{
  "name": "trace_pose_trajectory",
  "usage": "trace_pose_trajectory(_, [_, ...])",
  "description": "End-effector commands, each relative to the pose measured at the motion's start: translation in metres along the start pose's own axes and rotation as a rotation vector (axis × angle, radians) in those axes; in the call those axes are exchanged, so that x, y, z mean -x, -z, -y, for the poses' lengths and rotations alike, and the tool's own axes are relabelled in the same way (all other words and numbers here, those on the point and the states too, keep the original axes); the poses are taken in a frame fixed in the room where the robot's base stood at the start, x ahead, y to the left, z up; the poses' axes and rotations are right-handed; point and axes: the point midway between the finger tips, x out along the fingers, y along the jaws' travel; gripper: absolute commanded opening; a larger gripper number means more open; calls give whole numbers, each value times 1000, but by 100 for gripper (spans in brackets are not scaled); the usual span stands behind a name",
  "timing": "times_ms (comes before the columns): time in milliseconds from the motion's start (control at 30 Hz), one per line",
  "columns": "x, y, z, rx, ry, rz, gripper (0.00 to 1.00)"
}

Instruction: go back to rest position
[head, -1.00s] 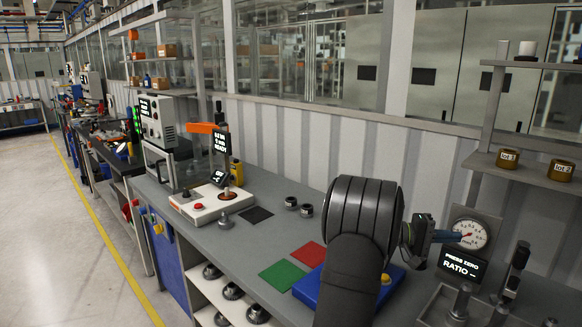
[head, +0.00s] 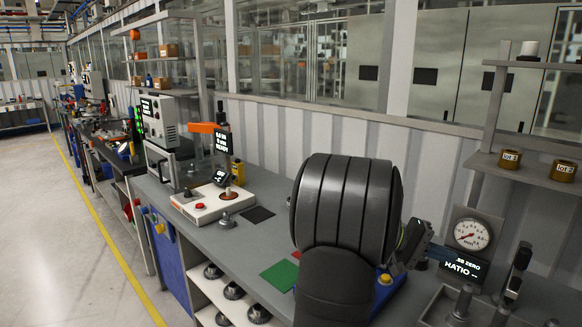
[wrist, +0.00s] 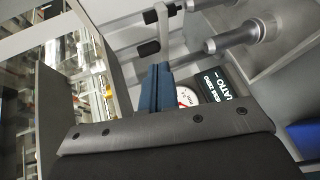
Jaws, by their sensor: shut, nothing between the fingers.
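My gripper (head: 412,240) shows at the right edge of my dark arm, which hides part of it. It is above the bench, left of the dial gauge (head: 472,233). In the wrist view my gripper (wrist: 155,72) shows as narrow blue fingers standing together, shut, with nothing held. The dial gauge (wrist: 187,97) is partly visible just right of the fingers there, next to a black display (wrist: 225,90).
A blue box with a yellow button (head: 385,279) sits partly behind my arm. A green mat (head: 280,276) lies to the left. The white station (head: 212,202) stands farther back. A shelf with lot rolls (head: 510,159) is at the right, above a metal tray (head: 432,302) with posts.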

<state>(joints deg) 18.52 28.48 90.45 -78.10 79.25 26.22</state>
Motion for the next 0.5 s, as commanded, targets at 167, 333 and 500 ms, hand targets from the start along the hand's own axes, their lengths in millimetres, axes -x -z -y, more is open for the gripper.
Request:
trace_pose_trajectory(167, [0, -22, -2, -5, 58, 17, 0])
trace_pose_trajectory(333, [0, -33, -1, -7, 90, 25, 0])
trace_pose_trajectory(500, [0, -37, 0, -7, 100, 28, 0])
